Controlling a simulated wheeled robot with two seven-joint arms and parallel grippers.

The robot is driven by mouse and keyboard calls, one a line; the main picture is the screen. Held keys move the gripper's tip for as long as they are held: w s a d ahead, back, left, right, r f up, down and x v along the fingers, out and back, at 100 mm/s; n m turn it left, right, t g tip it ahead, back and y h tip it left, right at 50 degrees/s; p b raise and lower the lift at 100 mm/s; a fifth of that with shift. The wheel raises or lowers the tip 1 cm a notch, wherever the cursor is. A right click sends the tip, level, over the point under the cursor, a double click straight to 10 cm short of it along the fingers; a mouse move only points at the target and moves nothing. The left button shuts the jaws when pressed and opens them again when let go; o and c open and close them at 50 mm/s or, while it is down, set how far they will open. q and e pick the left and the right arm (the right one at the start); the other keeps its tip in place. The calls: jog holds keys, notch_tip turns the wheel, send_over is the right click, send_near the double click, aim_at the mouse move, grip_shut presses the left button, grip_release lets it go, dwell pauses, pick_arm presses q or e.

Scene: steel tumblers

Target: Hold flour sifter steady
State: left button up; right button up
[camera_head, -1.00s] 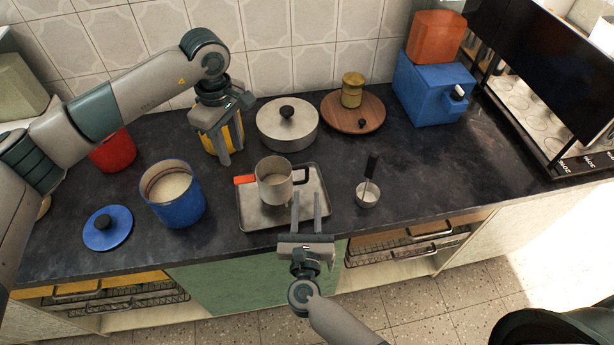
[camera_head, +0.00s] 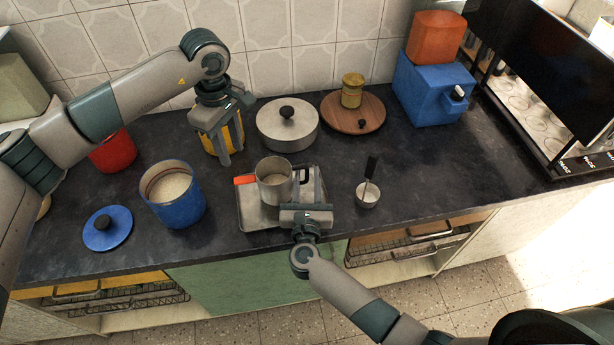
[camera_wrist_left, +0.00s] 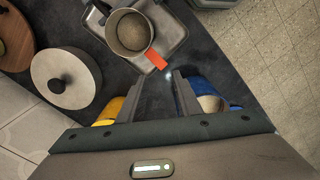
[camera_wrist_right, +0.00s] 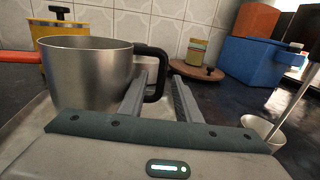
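The flour sifter (camera_head: 273,186) is a steel cup with a black loop handle and an orange piece on its left side. It stands upright on a metal tray (camera_head: 256,217). It also shows in the left wrist view (camera_wrist_left: 130,32) and the right wrist view (camera_wrist_right: 85,75). My right gripper (camera_head: 308,176) is open at the sifter's right side. In the right wrist view the black handle (camera_wrist_right: 158,75) shows between its fingers (camera_wrist_right: 158,85); contact cannot be told. My left gripper (camera_head: 230,158) is open and empty, in front of the yellow canister (camera_head: 237,130) and left of the sifter.
A blue canister of white powder (camera_head: 178,207) and its blue lid (camera_head: 107,230) are at left. A lidded pot (camera_head: 287,130) and a round wooden board (camera_head: 372,122) stand behind. A small steel cup with a black-handled tool (camera_head: 367,197) is right of the tray.

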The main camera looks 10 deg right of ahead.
grip_shut()
pick_arm(q)
grip_shut()
notch_tip(320, 180, up, 5)
jog(key=m, duration=1)
jog(key=shift+r+m, duration=0.1)
jog(key=shift+m, duration=0.2)
